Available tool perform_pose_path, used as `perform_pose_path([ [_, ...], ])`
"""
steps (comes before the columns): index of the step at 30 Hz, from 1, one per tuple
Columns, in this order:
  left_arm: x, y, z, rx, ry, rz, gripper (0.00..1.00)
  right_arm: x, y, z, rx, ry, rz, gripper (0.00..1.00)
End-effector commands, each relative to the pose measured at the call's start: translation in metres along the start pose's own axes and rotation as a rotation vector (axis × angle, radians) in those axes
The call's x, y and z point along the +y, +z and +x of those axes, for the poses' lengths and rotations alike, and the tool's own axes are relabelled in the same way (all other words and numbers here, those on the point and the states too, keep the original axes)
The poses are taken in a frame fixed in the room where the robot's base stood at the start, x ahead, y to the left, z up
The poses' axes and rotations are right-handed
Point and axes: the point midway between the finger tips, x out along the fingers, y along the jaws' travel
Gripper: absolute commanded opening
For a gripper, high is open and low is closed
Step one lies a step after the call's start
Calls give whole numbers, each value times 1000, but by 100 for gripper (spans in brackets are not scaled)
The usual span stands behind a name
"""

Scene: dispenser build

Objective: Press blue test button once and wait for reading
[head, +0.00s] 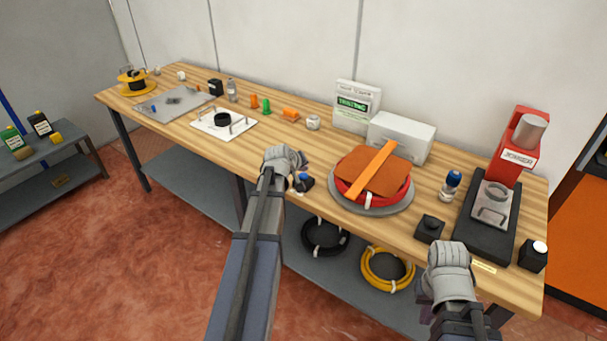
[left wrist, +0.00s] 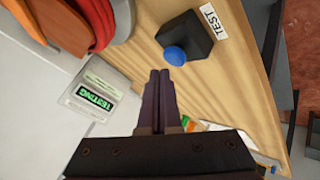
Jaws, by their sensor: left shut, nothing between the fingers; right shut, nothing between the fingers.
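The blue test button (left wrist: 175,55) sits on a black box (left wrist: 192,38) beside a white TEST label (left wrist: 209,20). In the head view the black box (head: 306,185) is at the front edge of the bench, partly hidden by my left gripper (head: 297,163). My left gripper is shut and empty, its fingertips (left wrist: 160,75) right by the button; I cannot tell whether they touch it. The white display unit (head: 357,104) shows green TESTING text, also seen in the left wrist view (left wrist: 103,94). My right gripper (head: 450,250) is shut and empty near the bench's front right edge.
A red round turntable stack with an orange bar (head: 372,172) stands right of my left gripper. A black button box (head: 430,228), a blue-capped bottle (head: 450,186) and a red press (head: 518,148) are on the right. A white plate (head: 207,126) lies to the left.

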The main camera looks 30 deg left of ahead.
Motion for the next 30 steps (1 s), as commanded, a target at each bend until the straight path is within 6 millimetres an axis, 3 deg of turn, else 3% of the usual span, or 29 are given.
perform_pose_path([
  [8,4,-4,-5,0,0,0,0,1,0,-7,0,0,0,0],
  [21,25,-25,-34,0,0,0,0,5,3,-49,0,0,0,0],
  [30,25,-25,-35,0,0,0,0,5,3,-49,0,0,0,0],
])
